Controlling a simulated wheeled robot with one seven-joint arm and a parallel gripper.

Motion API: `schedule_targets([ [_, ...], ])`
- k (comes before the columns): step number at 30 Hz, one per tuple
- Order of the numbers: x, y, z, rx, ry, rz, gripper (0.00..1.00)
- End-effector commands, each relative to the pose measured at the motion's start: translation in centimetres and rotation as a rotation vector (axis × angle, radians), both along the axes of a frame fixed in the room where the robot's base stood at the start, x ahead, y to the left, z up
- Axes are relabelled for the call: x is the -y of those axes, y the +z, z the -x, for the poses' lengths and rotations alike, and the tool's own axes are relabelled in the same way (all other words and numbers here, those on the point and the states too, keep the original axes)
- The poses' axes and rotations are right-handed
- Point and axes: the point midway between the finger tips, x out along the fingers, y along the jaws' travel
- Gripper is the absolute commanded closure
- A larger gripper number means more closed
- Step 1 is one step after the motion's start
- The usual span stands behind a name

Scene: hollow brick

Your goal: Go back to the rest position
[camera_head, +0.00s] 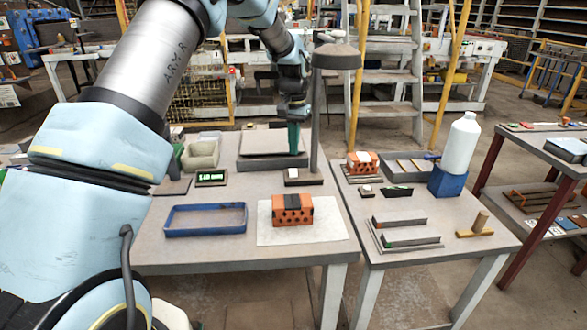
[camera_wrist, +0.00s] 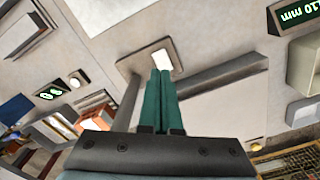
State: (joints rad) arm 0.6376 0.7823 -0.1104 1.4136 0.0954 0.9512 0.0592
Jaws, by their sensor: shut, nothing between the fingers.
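My gripper (camera_head: 293,150) hangs above the back of the left table, beside a grey post. In the wrist view its two green fingers (camera_wrist: 161,72) lie together with nothing between them. An orange hollow brick (camera_head: 306,213) with a dark band across it rests on a white sheet (camera_head: 275,236) at the table's front right. The gripper is behind this brick and apart from it. Another orange brick (camera_head: 362,158) sits on a slatted stack on the right table.
A grey post with a wide cap (camera_head: 336,58) stands close to my gripper. An empty blue tray (camera_head: 207,232), a digital display (camera_head: 211,178) and a pale bin (camera_head: 201,154) are on the left table.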

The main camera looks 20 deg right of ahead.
Motion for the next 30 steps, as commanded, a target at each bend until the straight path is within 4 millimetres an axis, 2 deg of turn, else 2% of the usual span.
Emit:
schedule_targets([
  [13,-0.1,0.1,0.0,0.000,0.001,0.000,1.00],
  [17,-2.2,0.8,-0.3,0.007,0.034,0.003,1.00],
  [20,-6.6,1.9,-0.3,0.019,0.102,0.009,1.00],
  [23,-12.9,3.2,0.6,0.037,0.202,0.019,1.00],
  [24,-15.6,3.6,1.2,0.044,0.248,0.023,1.00],
  [26,-19.4,4.2,2.6,0.056,0.315,0.030,1.00],
  [27,-21.9,4.5,3.7,0.064,0.360,0.035,1.00],
  [30,-27.5,4.8,7.1,0.084,0.476,0.046,1.00],
])
